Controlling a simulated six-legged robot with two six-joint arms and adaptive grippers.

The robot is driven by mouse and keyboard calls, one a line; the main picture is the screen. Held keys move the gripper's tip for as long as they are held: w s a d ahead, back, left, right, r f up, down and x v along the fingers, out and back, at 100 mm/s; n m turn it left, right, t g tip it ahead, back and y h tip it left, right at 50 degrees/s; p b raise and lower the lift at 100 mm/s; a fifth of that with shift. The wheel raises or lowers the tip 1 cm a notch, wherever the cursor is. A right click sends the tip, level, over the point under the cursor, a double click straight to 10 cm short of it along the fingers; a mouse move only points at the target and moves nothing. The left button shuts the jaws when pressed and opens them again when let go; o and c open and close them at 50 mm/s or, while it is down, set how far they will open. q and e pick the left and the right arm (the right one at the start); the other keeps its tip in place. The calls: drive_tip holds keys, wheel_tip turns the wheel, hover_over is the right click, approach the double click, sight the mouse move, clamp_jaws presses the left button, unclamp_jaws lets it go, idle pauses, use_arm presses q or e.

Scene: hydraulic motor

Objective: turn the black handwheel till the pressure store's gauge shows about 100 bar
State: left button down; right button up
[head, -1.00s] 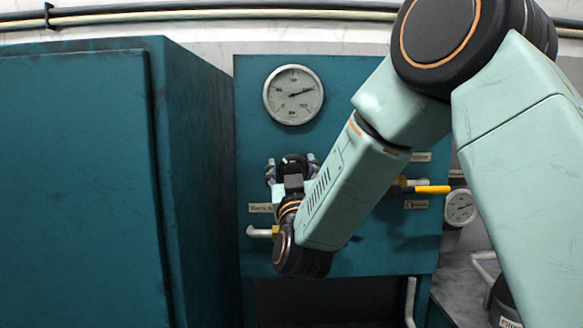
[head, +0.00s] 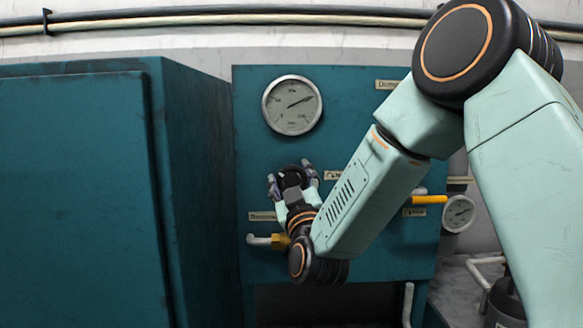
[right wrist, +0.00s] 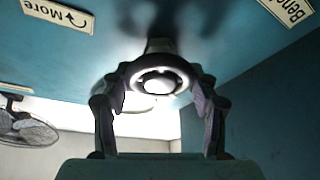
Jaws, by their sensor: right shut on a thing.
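The black handwheel (head: 291,178) sits on the teal panel below a large round gauge. In the right wrist view the handwheel (right wrist: 160,83) is a dark ring with a bright centre. My right gripper (head: 293,182) is shut on it, with one finger on each side of the rim; the right wrist view shows these fingers (right wrist: 160,98) too. The large gauge (head: 292,105) has its needle pointing right and slightly up; its numbers are too small to read. A smaller gauge (head: 459,213) stands at the right, also unreadable. I cannot tell which is the pressure store's. My left gripper is not in view.
Yellow-handled valves sit at the lower left (head: 280,242) and right (head: 428,199) of the panel (head: 400,250). A "More" label with an arrow (right wrist: 57,15) is beside the wheel. A teal cabinet (head: 75,190) juts out at the left. A dark tank (head: 505,303) stands at the lower right.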

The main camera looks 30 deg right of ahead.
drive_tip(key=n+y+p, duration=0.1)
drive_tip(key=n+p, duration=0.1)
drive_tip(key=n, duration=0.1)
drive_tip(key=n+y+p, duration=0.2)
drive_tip(key=n+p, duration=0.1)
drive_tip(key=shift+r+p, duration=0.1)
drive_tip(key=shift+p, duration=0.25)
drive_tip(key=shift+w+n+y+p, duration=0.1)
drive_tip(key=shift+n+y+p, duration=0.2)
drive_tip(key=shift+n+p, duration=0.65)
drive_tip(key=shift+f+g, duration=0.2)
drive_tip(key=shift+g, duration=0.1)
drive_tip(key=o, duration=1.2)
drive_tip(key=shift+a, duration=0.1)
drive_tip(key=v, duration=0.7)
drive_tip(key=shift+s+f, duration=0.1)
drive_tip(key=shift+s, duration=0.15)
